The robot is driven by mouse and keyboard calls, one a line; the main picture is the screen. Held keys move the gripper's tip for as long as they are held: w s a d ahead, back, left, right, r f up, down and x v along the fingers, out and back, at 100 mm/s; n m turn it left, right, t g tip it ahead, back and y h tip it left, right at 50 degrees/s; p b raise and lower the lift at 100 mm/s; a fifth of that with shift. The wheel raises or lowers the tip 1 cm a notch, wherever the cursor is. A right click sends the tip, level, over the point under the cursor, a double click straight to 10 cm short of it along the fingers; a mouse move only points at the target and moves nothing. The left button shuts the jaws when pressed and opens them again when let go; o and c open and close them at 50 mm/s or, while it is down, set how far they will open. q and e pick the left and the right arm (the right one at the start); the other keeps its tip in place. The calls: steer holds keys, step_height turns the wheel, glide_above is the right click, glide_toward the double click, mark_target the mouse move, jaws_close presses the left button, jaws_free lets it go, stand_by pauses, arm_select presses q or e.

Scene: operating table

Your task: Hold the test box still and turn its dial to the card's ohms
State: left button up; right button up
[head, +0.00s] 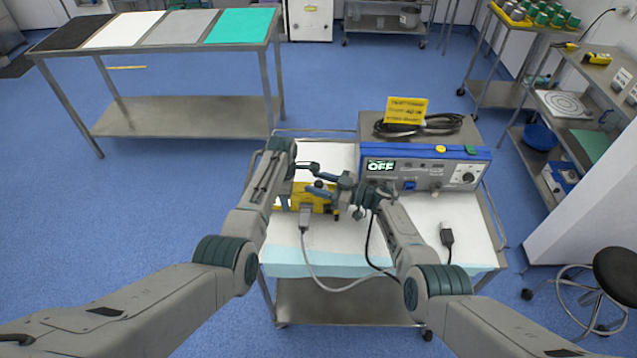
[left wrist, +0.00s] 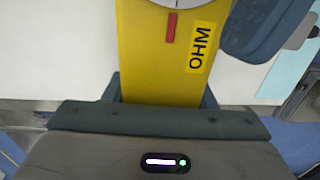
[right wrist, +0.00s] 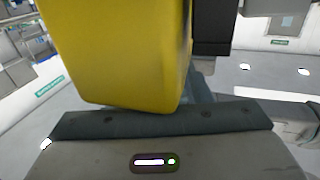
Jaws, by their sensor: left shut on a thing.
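The yellow test box (head: 290,190) is on the white-draped cart, partly hidden by my grippers. My left gripper (head: 300,179) is shut on it; in the left wrist view the box (left wrist: 150,70) lies between the fingers. That view shows an OHM label (left wrist: 200,48), a red mark (left wrist: 171,27) and only the lower edge of the pale dial (left wrist: 185,4). My right gripper (head: 326,190) is at the box's right side; its jaw opening is hidden. The box's yellow wall (right wrist: 120,50) fills much of the right wrist view. The yellow card (head: 405,110) stands behind; its writing is unreadable.
A blue and white unit (head: 425,170) with an OFF display stands behind right of the box. The front of the drape is mostly clear.

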steer(key=v, duration=1.2)
steer(key=shift+o, duration=0.3)
steer(key=shift+s, duration=0.1)
